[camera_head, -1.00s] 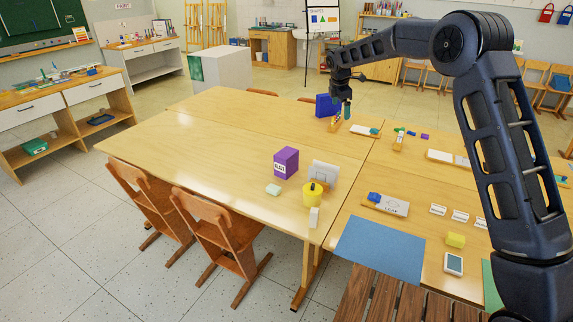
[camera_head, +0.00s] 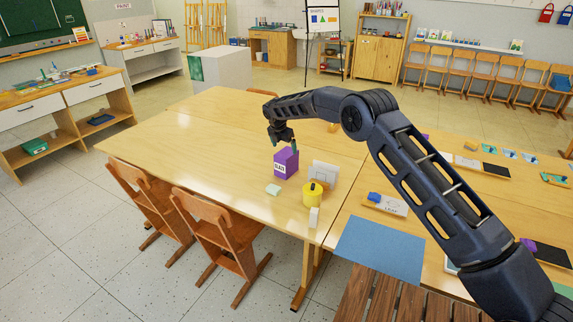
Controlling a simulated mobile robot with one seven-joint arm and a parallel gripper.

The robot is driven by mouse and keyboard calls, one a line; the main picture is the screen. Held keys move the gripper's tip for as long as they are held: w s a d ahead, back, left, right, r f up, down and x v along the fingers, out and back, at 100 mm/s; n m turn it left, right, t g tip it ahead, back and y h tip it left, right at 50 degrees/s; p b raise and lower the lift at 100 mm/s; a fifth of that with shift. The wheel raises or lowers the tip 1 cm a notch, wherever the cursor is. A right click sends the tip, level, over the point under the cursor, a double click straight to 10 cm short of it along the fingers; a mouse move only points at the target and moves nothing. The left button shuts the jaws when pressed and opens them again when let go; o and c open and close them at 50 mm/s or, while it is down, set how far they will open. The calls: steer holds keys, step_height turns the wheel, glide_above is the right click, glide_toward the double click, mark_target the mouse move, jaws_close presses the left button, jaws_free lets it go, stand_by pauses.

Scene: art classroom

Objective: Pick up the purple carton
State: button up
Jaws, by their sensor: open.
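The purple carton (camera_head: 286,164) stands upright on the large wooden table (camera_head: 190,150), with a white label on its front. My gripper (camera_head: 289,147) is at the carton's top, pointing down from my arm. Its fingers overlap the carton's upper edge in the picture, and I cannot tell whether they touch it. The fingers are small and dark here, but the gripper is open. Part of the carton's top is hidden behind them.
A yellow round container (camera_head: 313,195), a white holder (camera_head: 323,174) and a pale green block (camera_head: 273,190) stand close to the carton. A blue mat (camera_head: 380,248) lies nearer. Wooden chairs (camera_head: 215,230) line the table's near left side. The table's left part is clear.

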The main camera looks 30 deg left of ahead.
mark_target(286, 153)
steer(key=x, duration=0.4)
steer(key=shift+f, duration=0.15)
steer(key=shift+w+a+x, duration=0.1)
steer(key=shift+w+x, duration=0.1)
steer(key=shift+x, duration=0.95)
steer(key=shift+w+a+x, duration=0.15)
steer(key=shift+w+x, duration=0.05)
steer(key=shift+x, duration=0.95)
steer(key=shift+w+f, duration=0.15)
steer(key=shift+f, duration=0.05)
steer(key=shift+f, duration=0.25)
steer(key=c, duration=1.4)
